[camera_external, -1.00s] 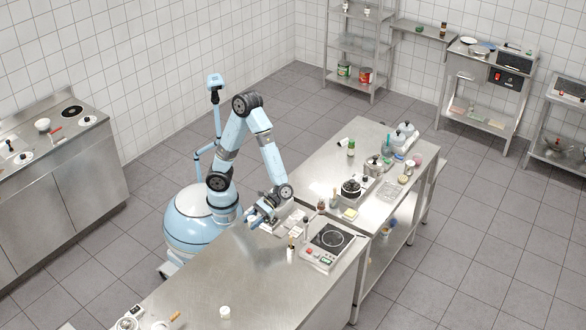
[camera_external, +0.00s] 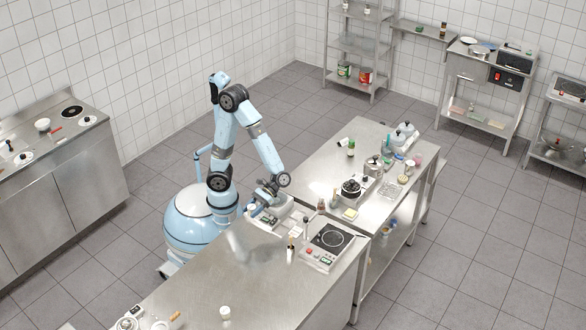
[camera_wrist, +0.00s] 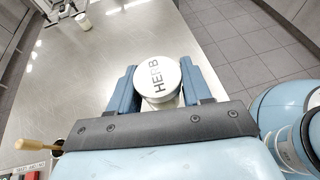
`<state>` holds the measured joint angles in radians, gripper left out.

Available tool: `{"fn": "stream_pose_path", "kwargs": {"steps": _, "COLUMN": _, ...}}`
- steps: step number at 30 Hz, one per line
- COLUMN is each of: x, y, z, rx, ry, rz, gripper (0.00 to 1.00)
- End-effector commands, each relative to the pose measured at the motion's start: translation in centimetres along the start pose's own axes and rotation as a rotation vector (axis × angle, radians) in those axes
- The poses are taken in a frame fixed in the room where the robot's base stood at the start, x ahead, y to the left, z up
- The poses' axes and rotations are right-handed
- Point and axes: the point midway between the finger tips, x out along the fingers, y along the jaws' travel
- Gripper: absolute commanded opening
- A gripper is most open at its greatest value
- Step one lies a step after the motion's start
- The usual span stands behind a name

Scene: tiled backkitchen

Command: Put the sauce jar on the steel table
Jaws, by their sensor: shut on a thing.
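My gripper (camera_wrist: 158,72) is shut on a round jar (camera_wrist: 158,83) with a white lid; the lid reads "HERB" and faces the wrist camera. A blue finger is on each side of it, and its lower body is mostly hidden. No jar marked as sauce can be read. The table top (camera_wrist: 120,55) also shows in the wrist view.
A small white-lidded jar (camera_external: 225,312) stands on the near part of the steel table. An induction hob (camera_external: 329,240) and a small bottle (camera_external: 291,248) stand at its right end. A second steel table (camera_external: 340,165) holds pots. The table's middle is bare.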

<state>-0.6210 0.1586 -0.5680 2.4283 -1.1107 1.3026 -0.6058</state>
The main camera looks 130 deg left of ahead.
Motion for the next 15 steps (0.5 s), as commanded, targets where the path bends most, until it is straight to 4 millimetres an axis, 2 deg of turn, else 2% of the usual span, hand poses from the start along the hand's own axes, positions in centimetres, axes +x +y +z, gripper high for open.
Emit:
{"fn": "stream_pose_path", "kwargs": {"steps": 7, "x": -8.8, "y": 2.3, "z": -3.6, "rx": -0.095, "ry": -0.004, "rz": 0.230, "gripper": 0.16}}
{"fn": "stream_pose_path", "kwargs": {"steps": 11, "x": -14.0, "y": 2.5, "z": -5.6, "rx": -0.146, "ry": -0.006, "rz": 0.358, "gripper": 0.16}}
{"fn": "stream_pose_path", "kwargs": {"steps": 15, "x": -19.5, "y": 1.8, "z": -7.9, "rx": -0.203, "ry": -0.007, "rz": 0.492, "gripper": 0.16}}
